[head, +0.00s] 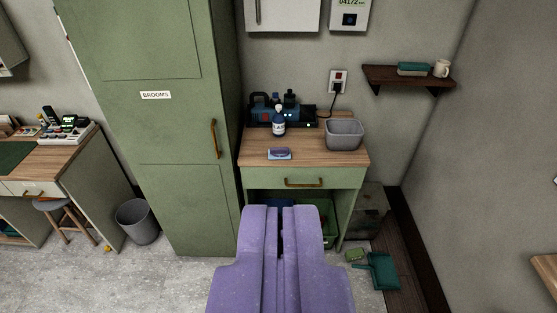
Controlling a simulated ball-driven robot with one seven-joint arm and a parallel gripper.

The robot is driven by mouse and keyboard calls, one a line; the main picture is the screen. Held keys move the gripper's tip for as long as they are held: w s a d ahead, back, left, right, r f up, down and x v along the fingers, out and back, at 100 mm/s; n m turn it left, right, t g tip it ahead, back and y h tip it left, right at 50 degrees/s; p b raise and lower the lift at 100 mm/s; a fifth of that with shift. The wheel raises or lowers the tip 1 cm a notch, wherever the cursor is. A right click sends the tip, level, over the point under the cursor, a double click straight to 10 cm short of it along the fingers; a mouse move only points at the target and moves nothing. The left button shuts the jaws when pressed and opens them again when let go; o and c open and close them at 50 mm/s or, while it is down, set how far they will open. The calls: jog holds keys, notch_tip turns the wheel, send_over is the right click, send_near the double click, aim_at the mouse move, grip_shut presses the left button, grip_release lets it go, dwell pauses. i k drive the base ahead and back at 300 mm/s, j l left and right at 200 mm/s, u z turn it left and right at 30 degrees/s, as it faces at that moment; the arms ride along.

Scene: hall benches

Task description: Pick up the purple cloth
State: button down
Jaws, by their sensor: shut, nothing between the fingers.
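A small flat purple-blue thing that looks like the folded purple cloth (279,153) lies on the wooden top of the small green cabinet (257,152), near its front edge. A paler blue edge shows along it. My purple gripper (282,211) is in the lower middle, pointing forward. It is shut and empty. In the picture it is below the cloth and well apart from it, in front of the cabinet's open lower part, which it partly hides.
Behind the cloth stand a white-and-blue bottle (279,122) and a dark blue device (289,108). A grey bin (345,134) stands to its right. A tall green brooms cupboard (160,130) rises at left. A green dustpan (382,271) lies on the floor at right.

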aim_at(275, 153)
jog(key=z, duration=2.55)
jog(key=u, duration=2.55)
jog(key=i+l+u, duration=0.1)
jog(key=i, duration=0.45)
jog(key=i+l+u, duration=0.1)
jog(key=i, duration=0.4)
jog(key=i+l+u, duration=0.15)
jog(key=i, duration=0.4)
jog(key=i+l, duration=0.1)
jog(key=i, duration=0.35)
jog(key=i+l+u, duration=0.1)
jog(key=i, duration=0.4)
jog(key=i+l+u, duration=0.1)
jog(key=i, duration=0.35)
jog(key=l, duration=0.1)
